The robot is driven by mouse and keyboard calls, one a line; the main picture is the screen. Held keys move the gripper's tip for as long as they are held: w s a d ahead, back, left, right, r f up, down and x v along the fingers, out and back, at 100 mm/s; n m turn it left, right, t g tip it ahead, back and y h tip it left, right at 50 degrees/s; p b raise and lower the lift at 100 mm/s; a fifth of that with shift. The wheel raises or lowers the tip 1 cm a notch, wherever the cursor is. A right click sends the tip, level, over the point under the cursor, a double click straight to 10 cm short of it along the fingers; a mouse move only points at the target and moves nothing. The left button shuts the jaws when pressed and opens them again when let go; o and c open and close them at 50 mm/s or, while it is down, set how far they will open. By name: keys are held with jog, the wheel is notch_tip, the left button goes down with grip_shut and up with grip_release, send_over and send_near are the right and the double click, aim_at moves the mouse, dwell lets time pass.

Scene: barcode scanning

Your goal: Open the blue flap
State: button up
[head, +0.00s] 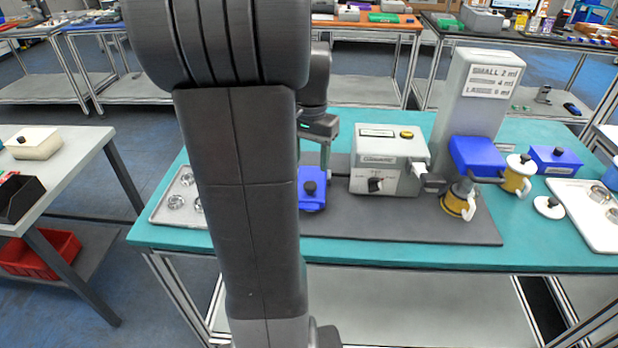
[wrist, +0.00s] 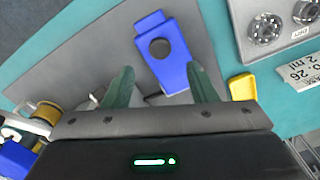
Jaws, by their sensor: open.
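A blue flap (head: 313,189) with a dark round knob stands at the left part of the grey mat, partly hidden by my arm in the head view. In the wrist view the blue flap (wrist: 172,62) lies just past my fingertips, its dark knob (wrist: 160,48) facing the camera. My gripper (head: 325,158) is above and behind the flap in the head view. In the wrist view my gripper (wrist: 160,75) is open, with one green finger on each side of the flap's lower part. I see no grip on it; contact is unclear.
A grey box (head: 390,160) with a black knob stands right of the flap. Further right are a blue block (head: 478,157), yellow-and-white cups (head: 458,203) and a tall labelled column (head: 478,100). A tray (head: 165,217) with round metal pieces is at left. The front teal table edge is clear.

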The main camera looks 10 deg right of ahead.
aim_at(310, 184)
notch_tip(310, 184, down, 7)
jog(key=shift+f, duration=0.1)
dwell(0.3)
grip_shut()
